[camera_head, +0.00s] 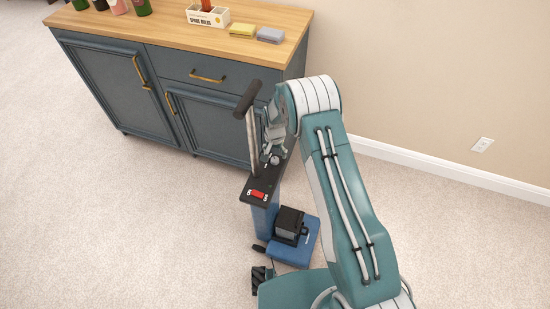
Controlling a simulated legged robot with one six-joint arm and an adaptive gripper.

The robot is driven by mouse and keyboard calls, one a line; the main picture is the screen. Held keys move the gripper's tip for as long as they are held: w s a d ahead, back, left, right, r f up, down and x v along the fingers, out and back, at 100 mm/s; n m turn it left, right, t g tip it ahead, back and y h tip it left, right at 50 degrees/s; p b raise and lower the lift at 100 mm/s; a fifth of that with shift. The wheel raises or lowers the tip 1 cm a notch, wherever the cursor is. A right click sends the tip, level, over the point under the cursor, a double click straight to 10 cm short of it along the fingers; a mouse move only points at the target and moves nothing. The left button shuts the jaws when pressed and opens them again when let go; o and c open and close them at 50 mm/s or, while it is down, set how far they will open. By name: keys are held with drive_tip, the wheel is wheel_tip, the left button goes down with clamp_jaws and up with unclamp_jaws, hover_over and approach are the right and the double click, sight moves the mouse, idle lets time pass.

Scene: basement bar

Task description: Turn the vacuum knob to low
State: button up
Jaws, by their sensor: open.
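The vacuum (264,219) stands upright on the carpet, with a blue body, a metal handle tube with a dark grip, and a black top panel. A red switch (258,194) with white markings sits at the panel's near end. A small grey round knob (274,160) appears farther up the panel; its setting is too small to read. My gripper (272,143) is open, just above the knob and beside the handle tube. Whether its fingers straddle or touch the knob I cannot tell. My arm hides part of the panel's far side.
A blue-grey cabinet (208,110) with a wooden top stands behind the vacuum. On it are bottles, a spare bulbs box (208,15), a yellow sponge (242,30) and a grey sponge (270,35). A wall runs along the right. Carpet is clear at left.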

sight(274, 159)
drive_tip(key=f, duration=0.2)
drive_tip(key=shift+a+f, duration=0.2)
drive_tip(key=shift+f, duration=0.2)
drive_tip(key=shift+d+f, duration=0.15)
drive_tip(key=shift+f, duration=0.35)
clamp_jaws()
